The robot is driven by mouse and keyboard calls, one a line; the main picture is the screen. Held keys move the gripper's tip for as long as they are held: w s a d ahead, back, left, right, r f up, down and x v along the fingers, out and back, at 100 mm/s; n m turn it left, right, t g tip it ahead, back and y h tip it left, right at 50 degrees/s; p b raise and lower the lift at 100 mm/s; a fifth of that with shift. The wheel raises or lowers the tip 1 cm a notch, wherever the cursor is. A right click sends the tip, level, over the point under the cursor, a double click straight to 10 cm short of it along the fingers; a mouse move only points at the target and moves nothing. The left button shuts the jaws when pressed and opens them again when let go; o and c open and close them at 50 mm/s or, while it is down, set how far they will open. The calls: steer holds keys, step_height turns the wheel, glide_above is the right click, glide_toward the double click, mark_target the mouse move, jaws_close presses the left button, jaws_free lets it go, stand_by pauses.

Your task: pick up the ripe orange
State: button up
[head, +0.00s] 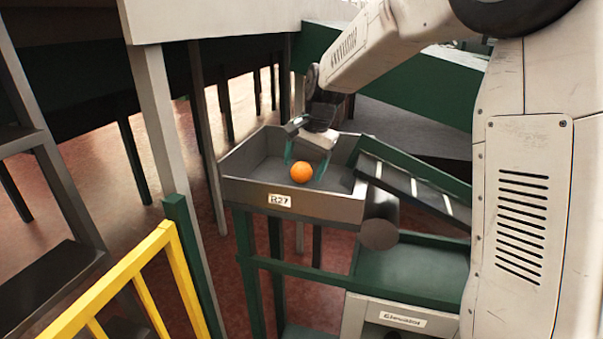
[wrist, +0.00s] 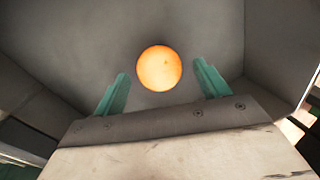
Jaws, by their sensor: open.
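The orange (head: 301,172) is a bright, evenly orange ball in the grey tray (head: 290,204) labelled R27. It also shows in the wrist view (wrist: 159,68), just beyond the fingertips and roughly midway between them. My gripper (head: 306,166) reaches down into the tray from above, its two green fingers spread apart. In the wrist view the open fingers (wrist: 163,76) stand on either side of the orange, with a gap on each side. Nothing is held. Whether the fingertips are level with the orange cannot be told exactly.
The tray's raised walls surround the gripper closely. A sloped chute (head: 415,187) joins the tray on the right. A green platform (head: 412,268) lies below, by a sign reading Elevator (head: 403,318). A yellow railing (head: 122,280) stands at the front left.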

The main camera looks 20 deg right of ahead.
steer(key=shift+f, duration=0.35)
steer(key=c, duration=1.1)
steer(key=shift+r, duration=0.1)
